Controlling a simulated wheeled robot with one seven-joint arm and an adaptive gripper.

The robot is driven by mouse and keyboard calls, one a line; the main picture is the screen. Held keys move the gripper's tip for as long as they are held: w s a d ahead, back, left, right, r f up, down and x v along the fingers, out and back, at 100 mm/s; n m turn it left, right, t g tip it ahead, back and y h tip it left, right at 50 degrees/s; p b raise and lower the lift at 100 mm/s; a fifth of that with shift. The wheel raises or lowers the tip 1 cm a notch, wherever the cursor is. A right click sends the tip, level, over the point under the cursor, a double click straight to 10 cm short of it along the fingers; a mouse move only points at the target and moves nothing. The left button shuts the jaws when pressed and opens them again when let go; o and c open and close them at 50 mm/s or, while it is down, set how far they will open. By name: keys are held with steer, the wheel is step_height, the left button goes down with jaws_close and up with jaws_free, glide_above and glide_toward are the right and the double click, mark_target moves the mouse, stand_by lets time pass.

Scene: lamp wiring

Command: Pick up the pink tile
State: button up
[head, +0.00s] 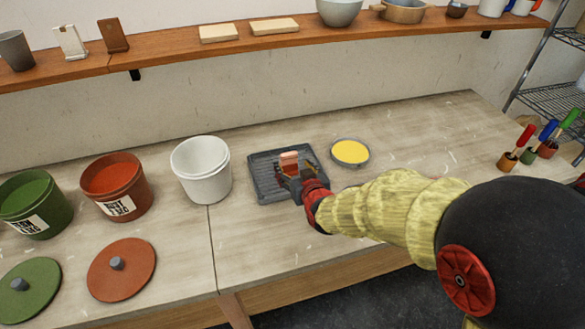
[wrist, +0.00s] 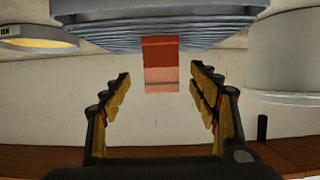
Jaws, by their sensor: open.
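The pink tile (head: 289,160) stands up from the dark grey ribbed tray (head: 262,187) in the middle of the table. In the wrist view the tile (wrist: 161,78) shows a red-orange part next to the tray (wrist: 160,28) and a paler pink part away from it. My gripper (head: 300,178) is over the tray beside the tile. In the wrist view my gripper (wrist: 159,82) is open, with one finger on each side of the tile and a visible gap to both. My gripper hides part of the tray and the tile's lower end in the head view.
A white bucket (head: 203,172) stands just left of the tray. A round dish of yellow (head: 350,152) is right of it. Red (head: 116,187) and green (head: 34,205) buckets stand at left, their lids in front. A wooden shelf (head: 180,52) runs along the wall.

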mark_target(290, 162)
steer(key=b+x, duration=0.1)
steer(key=x, duration=0.3)
steer(key=shift+w+a+f+b, duration=0.15)
steer(key=shift+w+a+b, duration=0.05)
steer(key=shift+b, duration=0.2)
steer(key=shift+w+a, duration=0.1)
steer(key=shift+w, duration=0.35)
steer(key=c, duration=0.3)
steer(key=c, duration=1.1)
steer(key=shift+c, duration=0.2)
